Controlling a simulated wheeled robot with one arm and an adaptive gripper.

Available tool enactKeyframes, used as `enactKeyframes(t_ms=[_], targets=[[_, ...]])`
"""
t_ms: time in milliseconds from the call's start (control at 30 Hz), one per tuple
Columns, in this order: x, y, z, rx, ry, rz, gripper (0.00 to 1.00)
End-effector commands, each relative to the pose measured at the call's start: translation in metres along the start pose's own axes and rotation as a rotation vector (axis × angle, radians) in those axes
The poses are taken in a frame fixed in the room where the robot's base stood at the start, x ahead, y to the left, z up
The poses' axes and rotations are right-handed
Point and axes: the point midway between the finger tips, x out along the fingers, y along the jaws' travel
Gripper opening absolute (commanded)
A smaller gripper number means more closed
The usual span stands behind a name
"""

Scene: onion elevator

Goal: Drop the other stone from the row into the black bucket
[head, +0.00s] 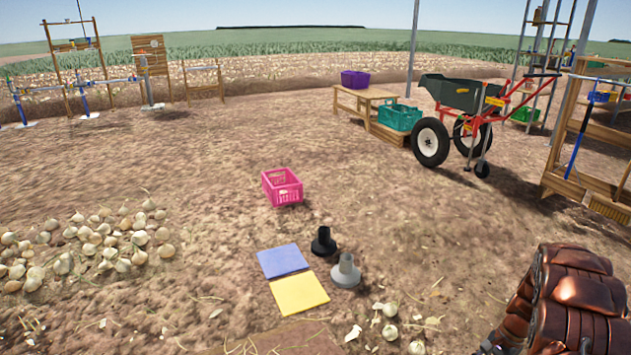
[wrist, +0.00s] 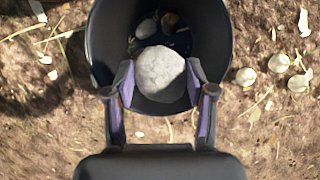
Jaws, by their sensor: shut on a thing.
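In the wrist view my gripper (wrist: 160,80) is shut on a pale grey, rounded stone (wrist: 159,66). The fingers press its left and right sides. The stone is over the mouth of the black bucket (wrist: 218,42), which is seen from above. Inside the bucket lie a few small pale and brownish lumps (wrist: 147,27), partly hidden by the held stone. I cannot make out the bucket in the head view, where only my arm shows at the lower right. I see no row of stones in either view.
Onions (wrist: 277,62) lie on the soil right of the bucket. In the head view, a pink crate (head: 282,187), blue tile (head: 282,261), yellow tile (head: 299,293), black funnel-like piece (head: 323,243) and grey one (head: 346,271) stand mid-ground. An onion pile (head: 90,240) lies left. A wheelbarrow (head: 462,95) stands behind.

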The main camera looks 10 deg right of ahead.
Motion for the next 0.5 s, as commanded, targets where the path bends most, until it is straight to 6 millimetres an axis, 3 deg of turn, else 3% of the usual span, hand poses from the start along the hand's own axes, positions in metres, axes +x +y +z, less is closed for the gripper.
enactKeyframes(t_ms=[500], targets=[[0.031,0.006,-0.016,0.022,0.0,-0.007,0.06]])
